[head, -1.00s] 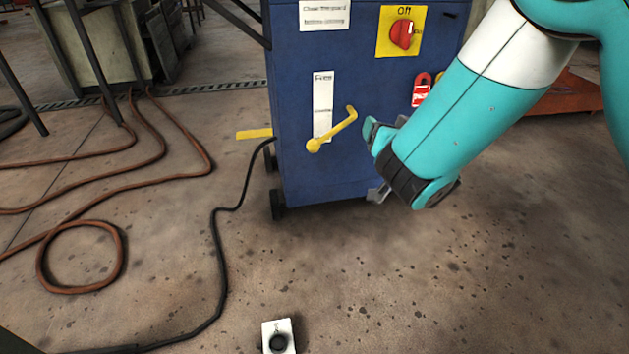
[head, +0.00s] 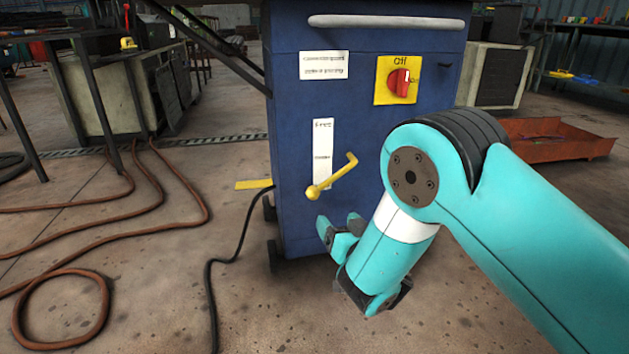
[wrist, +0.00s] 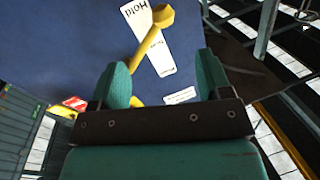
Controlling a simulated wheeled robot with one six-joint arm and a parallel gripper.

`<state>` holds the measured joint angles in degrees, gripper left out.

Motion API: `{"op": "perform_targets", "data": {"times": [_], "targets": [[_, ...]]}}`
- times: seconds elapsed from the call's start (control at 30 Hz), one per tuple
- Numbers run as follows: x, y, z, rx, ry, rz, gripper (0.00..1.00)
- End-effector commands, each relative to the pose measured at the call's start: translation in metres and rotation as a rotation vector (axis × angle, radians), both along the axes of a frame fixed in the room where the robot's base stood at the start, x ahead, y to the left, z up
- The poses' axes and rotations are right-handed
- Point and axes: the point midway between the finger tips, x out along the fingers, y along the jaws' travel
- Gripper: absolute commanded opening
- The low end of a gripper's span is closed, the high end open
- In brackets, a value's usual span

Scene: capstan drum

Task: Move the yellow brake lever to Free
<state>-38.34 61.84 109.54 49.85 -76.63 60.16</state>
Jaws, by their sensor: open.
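The yellow brake lever (head: 335,175) is on the front of the blue cabinet (head: 290,120). My gripper (head: 339,224) is open and empty, just below and right of the hub in the head view. In the wrist view the lever (wrist: 150,45) appears between the fingers (wrist: 160,60), its far end partly hidden; I see no contact.
A red switch on a yellow plate (head: 383,97), marked Off, sits above right of the lever. A black cable (head: 240,225) and brown hoses (head: 160,175) lie on the floor at left. An orange-red tray (head: 545,140) stands at right.

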Motion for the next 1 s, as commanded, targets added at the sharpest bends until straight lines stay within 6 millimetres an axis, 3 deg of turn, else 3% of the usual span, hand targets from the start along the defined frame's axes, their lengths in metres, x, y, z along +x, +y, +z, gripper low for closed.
{"op": "perform_targets", "data": {"times": [0.03,0.53,0.6,0.8,1.0], "targets": [[0.005,0.001,0.008,0.001,0.001,-0.002,0.71],[0.045,0.023,0.006,0.004,-0.003,0.0,0.71],[0.06,0.03,-0.003,0.007,-0.006,-0.005,0.71],[0.095,0.051,-0.004,0.003,-0.006,0.002,0.71],[0.115,0.062,-0.002,0.0,-0.003,0.003,0.71]]}}
